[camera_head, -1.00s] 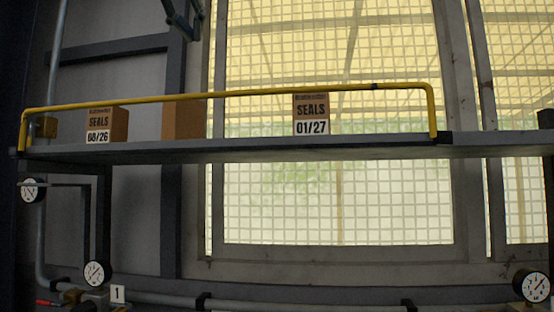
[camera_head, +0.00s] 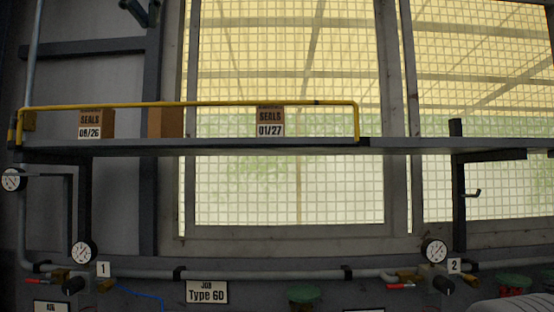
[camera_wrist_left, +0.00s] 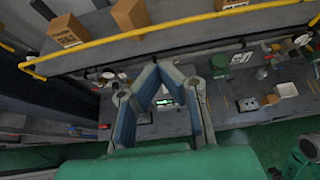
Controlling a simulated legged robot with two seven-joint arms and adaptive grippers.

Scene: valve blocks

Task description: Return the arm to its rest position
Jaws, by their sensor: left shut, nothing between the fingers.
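My left gripper (camera_wrist_left: 160,68) shows in the left wrist view. Its two blue-padded fingers come together at the tips, with nothing held between them. It is over the work area below the yellow-railed shelf, apart from the objects there. The left gripper cannot be made out in the head view. My right gripper is in neither view.
The shelf (camera_head: 230,145) carries a yellow rail (camera_head: 200,104), a SEALS 08/26 box (camera_head: 89,124), a plain box (camera_head: 165,123) and a SEALS 01/27 box (camera_head: 270,122). Below run a pipe (camera_head: 250,274), gauges (camera_head: 436,251) and a Type 60 sign (camera_head: 206,292).

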